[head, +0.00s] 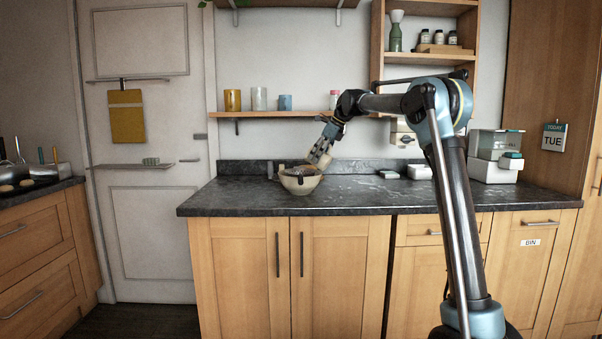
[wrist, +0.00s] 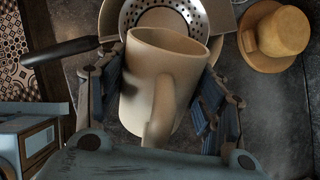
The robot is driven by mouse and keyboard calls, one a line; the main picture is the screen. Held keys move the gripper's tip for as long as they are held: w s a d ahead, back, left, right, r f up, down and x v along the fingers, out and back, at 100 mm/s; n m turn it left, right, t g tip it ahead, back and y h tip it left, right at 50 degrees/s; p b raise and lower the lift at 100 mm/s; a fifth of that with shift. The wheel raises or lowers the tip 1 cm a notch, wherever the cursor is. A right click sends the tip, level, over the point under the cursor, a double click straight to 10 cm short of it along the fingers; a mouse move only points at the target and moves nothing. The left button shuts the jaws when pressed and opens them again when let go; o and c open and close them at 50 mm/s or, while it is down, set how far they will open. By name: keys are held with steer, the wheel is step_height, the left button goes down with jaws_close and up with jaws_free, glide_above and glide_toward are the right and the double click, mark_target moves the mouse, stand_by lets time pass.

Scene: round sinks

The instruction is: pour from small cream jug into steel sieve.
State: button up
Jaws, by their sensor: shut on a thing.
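The small cream jug (wrist: 155,85) is in my gripper (wrist: 160,100), with a blue finger on each side of it, in the wrist view. Its handle points toward the wrist camera; its contents cannot be seen. The steel sieve (wrist: 165,14), with small holes and a dark handle (wrist: 60,52), lies just beyond the jug's rim, partly hidden by it. In the head view the jug (head: 325,160) looks tilted in my gripper (head: 322,152), over the right side of a cream bowl (head: 302,185) that has the sieve on top.
A yellow cup (wrist: 285,32) on a saucer (wrist: 262,52) stands right of the sieve in the wrist view. In the head view, the dark counter (head: 385,203) is clear in front. A shelf (head: 290,115) with several cups hangs behind. Boxes (head: 494,157) stand at the right.

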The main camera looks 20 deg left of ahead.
mark_target(326, 153)
steer(key=shift+a, duration=0.1)
steer(key=shift+r+y, duration=0.1)
steer(key=shift+y, duration=0.3)
steer(key=shift+d+r+y, duration=0.2)
steer(key=shift+r+y, duration=0.1)
steer(key=shift+y, duration=0.4)
steer(key=shift+d+f+t+y, duration=0.15)
steer(key=shift+f+t+y, duration=0.05)
steer(key=shift+y, duration=0.35)
steer(key=shift+d+f+t+y, duration=0.15)
steer(key=shift+t+y, duration=0.05)
steer(key=shift+y, duration=0.35)
steer(key=shift+s+d+r+y, duration=0.15)
steer(key=shift+d+r+y, duration=0.35)
steer(key=shift+d+y, duration=0.25)
steer(key=shift+s+d+f+t+y, duration=0.15)
steer(key=shift+d+t+y, duration=0.25)
steer(key=shift+y, duration=0.45)
steer(key=shift+s+d+f+y, duration=0.1)
steer(key=shift+d+f+y, duration=0.2)
steer(key=shift+y, duration=0.35)
steer(key=shift+d+f+y, duration=0.15)
steer(key=shift+d+y, duration=0.3)
steer(key=shift+y, duration=0.15)
steer(key=shift+s+d+f+y, duration=0.1)
steer(key=shift+d+f+y, duration=0.2)
steer(key=shift+y, duration=0.35)
steer(key=shift+d+r+t, duration=0.1)
steer(key=shift+t, duration=0.2)
